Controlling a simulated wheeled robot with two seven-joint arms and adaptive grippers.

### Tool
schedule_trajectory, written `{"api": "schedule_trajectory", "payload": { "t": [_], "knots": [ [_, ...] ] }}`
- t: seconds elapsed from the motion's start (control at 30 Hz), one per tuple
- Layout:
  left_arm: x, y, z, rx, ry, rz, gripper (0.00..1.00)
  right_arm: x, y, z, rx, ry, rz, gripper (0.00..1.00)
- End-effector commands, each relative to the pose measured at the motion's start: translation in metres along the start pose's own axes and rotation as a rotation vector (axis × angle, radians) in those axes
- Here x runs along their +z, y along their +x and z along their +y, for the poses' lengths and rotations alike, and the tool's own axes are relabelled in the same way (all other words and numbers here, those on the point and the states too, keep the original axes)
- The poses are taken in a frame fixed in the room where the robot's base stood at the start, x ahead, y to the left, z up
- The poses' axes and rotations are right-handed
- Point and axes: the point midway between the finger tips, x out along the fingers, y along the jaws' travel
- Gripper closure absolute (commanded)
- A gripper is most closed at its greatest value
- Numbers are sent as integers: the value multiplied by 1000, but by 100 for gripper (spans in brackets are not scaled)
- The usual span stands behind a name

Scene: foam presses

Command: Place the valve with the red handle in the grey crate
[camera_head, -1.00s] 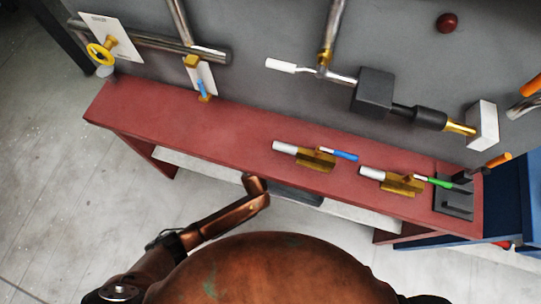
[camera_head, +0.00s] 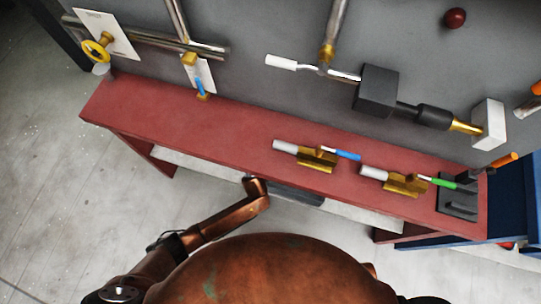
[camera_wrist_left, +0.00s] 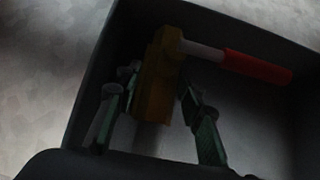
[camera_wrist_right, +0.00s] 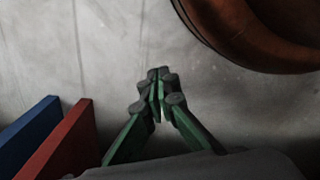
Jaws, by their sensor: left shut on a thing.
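The valve with the red handle (camera_wrist_left: 154,75) shows in the left wrist view as a brass body with a grey stem and red grip pointing right. My left gripper (camera_wrist_left: 160,92) is shut on its brass body, one finger on each side. Both are within the walls of the dark grey crate (camera_wrist_left: 220,25); whether the valve touches the floor I cannot tell. In the head view a piece of the crate (camera_head: 297,193) shows under the bench, and the bench hides my left gripper. My right gripper (camera_wrist_right: 158,78) is shut and empty in the right wrist view.
The red bench (camera_head: 235,133) carries a blue-handled valve (camera_head: 316,160), a green-handled valve (camera_head: 405,184) and a dark fixture (camera_head: 458,200). Pipes and a yellow handwheel (camera_head: 97,50) are on the grey wall behind. A blue unit (camera_head: 511,205) stands at right.

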Motion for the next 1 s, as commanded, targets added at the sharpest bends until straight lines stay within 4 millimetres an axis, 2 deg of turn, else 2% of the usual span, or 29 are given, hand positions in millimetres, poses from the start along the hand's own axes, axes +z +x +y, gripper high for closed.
{"api": "schedule_trajectory", "payload": {
  "t": [0.1,0.13,0.37,0.67,0.83,1.0],
  "knots": [
    [2,0,-1,-2,1,-4,100,-1,-1,0,0,0,1,100],
    [0,0,0,0,1,-1,63,-1,-1,0,0,0,1,100],
    [0,0,0,0,1,-1,47,0,-1,0,0,0,1,100],
    [1,0,0,0,0,-1,47,0,-1,0,0,0,0,100],
    [10,-12,0,0,1,-2,47,0,-2,0,0,-1,4,100],
    [12,-29,1,1,3,-4,47,15,29,9,12,-2,-7,100]
  ]
}}
